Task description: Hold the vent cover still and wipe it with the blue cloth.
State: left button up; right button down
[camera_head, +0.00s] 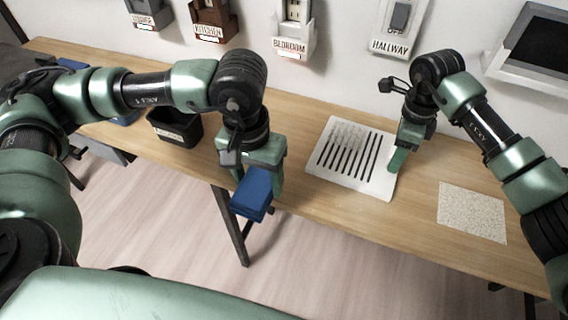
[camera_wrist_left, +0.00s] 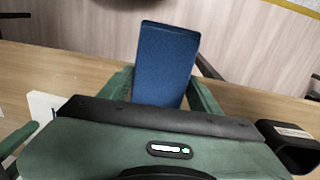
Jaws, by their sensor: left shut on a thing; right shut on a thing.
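The white vent cover (camera_head: 318,170) with dark slots lies flat on the wooden table; greyish dust shows over its upper left slots. My left gripper (camera_head: 256,180) is shut on the blue cloth (camera_head: 252,195), left of the cover and near the table's front edge. The cloth is a folded block and also shows between the fingers in the left wrist view (camera_wrist_left: 166,62). My right gripper (camera_head: 398,158) is at the cover's right edge, shut on it; the exact contact is partly hidden by the fingers. A corner of the cover shows in the left wrist view (camera_wrist_left: 45,106).
A speckled square sheet (camera_head: 472,212) lies on the table (camera_head: 420,222) at right. A black labelled bin (camera_head: 175,128) stands at left. Labelled wall holders and a HALLWAY switch (camera_head: 400,18) line the wall. Table between bin and left gripper is narrow.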

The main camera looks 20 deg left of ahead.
jog(key=shift+s+f, duration=0.1)
jog(key=shift+f, duration=0.05)
pick_arm(q)
jog(key=w+d+r+n, duration=0.2)
jog(key=w+d+n, duration=0.3)
jog(key=w+n, duration=0.4)
jog(key=w+d+r+n, duration=0.3)
jog(key=w+d+n, duration=0.3)
jog(key=w+n, duration=0.2)
jog(key=shift+w+d+r+n, duration=0.15)
jog(key=shift+w+d+n, duration=0.2)
jog(key=shift+w, duration=0.3)
jog(key=shift+a, duration=0.1)
jog(key=shift+f, duration=3.25)
